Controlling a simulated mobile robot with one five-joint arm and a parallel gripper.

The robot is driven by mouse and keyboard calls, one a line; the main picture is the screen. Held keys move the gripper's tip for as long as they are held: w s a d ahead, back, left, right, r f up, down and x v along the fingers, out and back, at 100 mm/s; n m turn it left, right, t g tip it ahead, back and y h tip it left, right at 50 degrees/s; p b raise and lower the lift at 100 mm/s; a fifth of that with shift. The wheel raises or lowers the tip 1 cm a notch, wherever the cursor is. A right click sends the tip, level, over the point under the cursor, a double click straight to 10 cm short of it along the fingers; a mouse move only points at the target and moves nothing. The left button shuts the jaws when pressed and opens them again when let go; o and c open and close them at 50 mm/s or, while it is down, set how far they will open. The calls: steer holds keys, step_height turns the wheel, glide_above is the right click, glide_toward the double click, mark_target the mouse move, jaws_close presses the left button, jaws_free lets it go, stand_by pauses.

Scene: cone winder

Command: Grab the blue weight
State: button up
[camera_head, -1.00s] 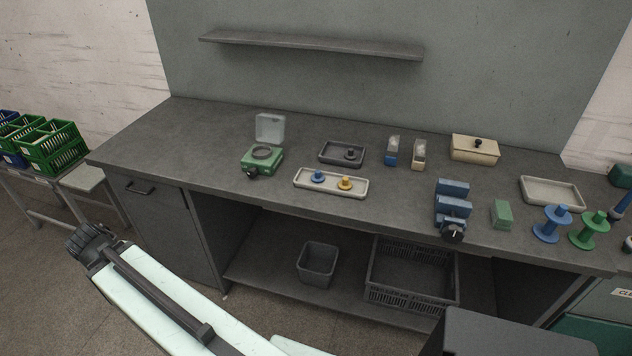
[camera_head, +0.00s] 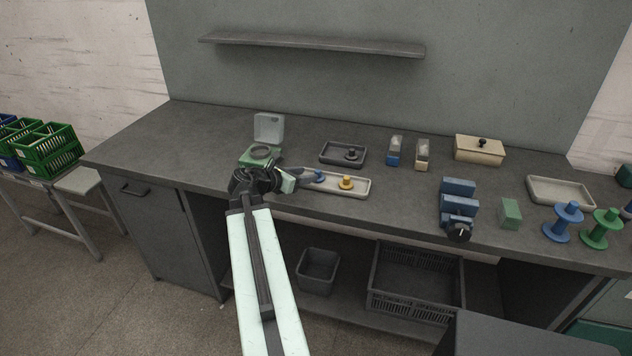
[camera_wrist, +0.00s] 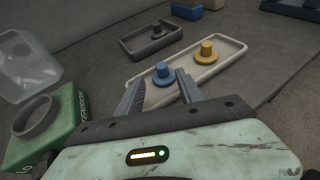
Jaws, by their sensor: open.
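The blue weight (camera_head: 319,176) stands in the left part of a long pale tray (camera_head: 361,194) on the workbench. It has a round flange and a knob on top. In the wrist view the blue weight (camera_wrist: 162,72) shows just beyond and between the fingertips. My gripper (camera_wrist: 160,84) is open and empty, with its two fingers pointing at the weight. In the head view my gripper (camera_head: 292,178) is at the tray's left end, just left of the weight. A yellow weight (camera_wrist: 206,51) stands in the same tray, to the right of the blue one.
A green device with a ring (camera_wrist: 36,117) and a clear raised lid (camera_head: 269,128) stands just left of my gripper. A dark tray (camera_head: 331,154) with a dark weight (camera_head: 352,153) lies behind the pale tray.

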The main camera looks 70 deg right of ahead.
steer(key=b+x, duration=0.1)
steer(key=x, duration=0.4)
steer(key=shift+s+b, duration=0.25)
steer(key=shift+b, duration=0.1)
steer(key=shift+r, duration=0.1)
jaws_close()
step_height(320, 180, up, 10)
steer(key=p, duration=1)
